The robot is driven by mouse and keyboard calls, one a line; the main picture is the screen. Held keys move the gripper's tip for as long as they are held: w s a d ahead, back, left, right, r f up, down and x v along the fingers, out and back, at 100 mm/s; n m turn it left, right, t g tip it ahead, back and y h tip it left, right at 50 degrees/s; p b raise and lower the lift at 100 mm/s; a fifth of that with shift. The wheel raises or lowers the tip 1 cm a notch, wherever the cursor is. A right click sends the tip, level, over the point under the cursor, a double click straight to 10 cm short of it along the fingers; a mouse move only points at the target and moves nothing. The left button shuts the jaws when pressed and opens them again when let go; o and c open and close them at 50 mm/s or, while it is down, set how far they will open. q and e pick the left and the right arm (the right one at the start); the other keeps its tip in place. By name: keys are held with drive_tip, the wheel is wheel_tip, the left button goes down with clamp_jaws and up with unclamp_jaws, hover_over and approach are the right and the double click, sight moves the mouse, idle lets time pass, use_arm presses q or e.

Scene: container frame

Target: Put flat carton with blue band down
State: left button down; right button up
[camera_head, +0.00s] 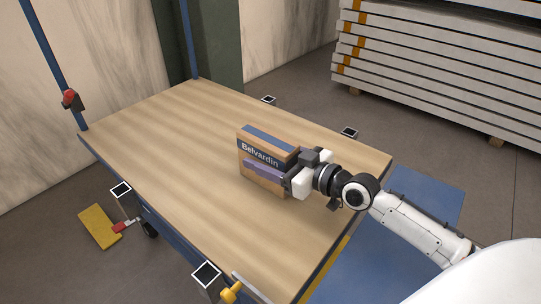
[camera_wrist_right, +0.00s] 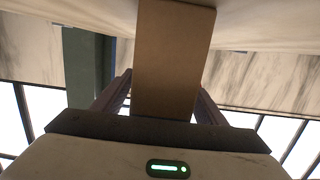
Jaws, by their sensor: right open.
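The flat carton with blue band (camera_head: 262,152) stands upright on its narrow edge on the wooden table top (camera_head: 180,130), right of the middle. It is brown with a dark blue band and the word "Belvardin". My right gripper (camera_head: 278,172) comes in from the right, with its fingers around the carton's near right end; the jaws are open. In the right wrist view the carton (camera_wrist_right: 172,60) rises between the two fingers (camera_wrist_right: 160,98), with a small gap visible beside them. My left gripper is not in view.
The table top is bare around the carton, with free room to the left and behind. Blue posts (camera_head: 186,40) rise at its far corners. A stack of pale panels (camera_head: 440,70) stands at the back right. A yellow plate (camera_head: 98,228) lies on the floor at left.

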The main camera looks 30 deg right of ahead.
sight(293, 165)
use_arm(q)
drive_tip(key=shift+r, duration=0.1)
use_arm(e)
drive_tip(key=shift+s+r, duration=0.1)
drive_tip(key=shift+s+d, duration=0.2)
drive_tip(key=shift+s, duration=0.15)
drive_tip(key=p+v, duration=0.2)
drive_tip(key=v, duration=0.7)
drive_tip(key=shift+s+d+r, duration=0.1)
drive_tip(key=shift+s+d, duration=0.15)
drive_tip(key=shift+s, duration=0.4)
drive_tip(key=shift+s+r, duration=0.1)
drive_tip(key=shift+s, duration=0.15)
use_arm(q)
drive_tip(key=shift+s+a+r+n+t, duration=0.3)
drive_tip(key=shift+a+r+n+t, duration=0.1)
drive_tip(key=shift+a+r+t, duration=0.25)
use_arm(e)
drive_tip(key=shift+d, duration=0.1)
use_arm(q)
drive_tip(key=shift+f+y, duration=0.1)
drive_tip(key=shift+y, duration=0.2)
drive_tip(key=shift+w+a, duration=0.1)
